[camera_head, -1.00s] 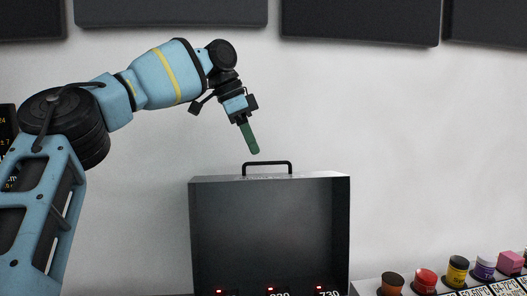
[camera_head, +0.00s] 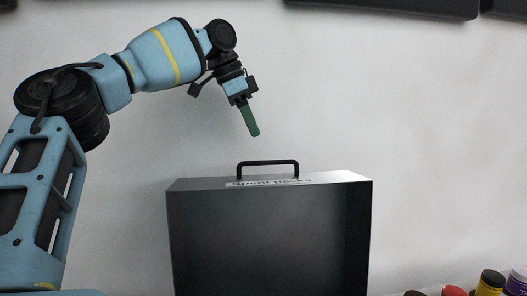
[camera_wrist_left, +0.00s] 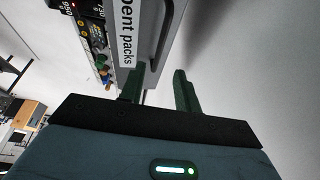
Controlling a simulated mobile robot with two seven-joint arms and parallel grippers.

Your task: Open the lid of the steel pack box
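I cannot tell a separate lid from the box. My left gripper (camera_head: 254,134) hangs above the handle, apart from it, with green fingers pointing down. In the left wrist view its fingers (camera_wrist_left: 160,78) are apart with nothing between them. The box (camera_wrist_left: 145,25) and its "packs" label (camera_wrist_left: 128,35) lie beyond them. My right gripper is out of view.
Several coloured jars (camera_head: 490,283) stand low at the right. A white wall (camera_head: 430,130) is behind the box, with dark panels (camera_head: 390,8) along the top. The space around the handle looks clear.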

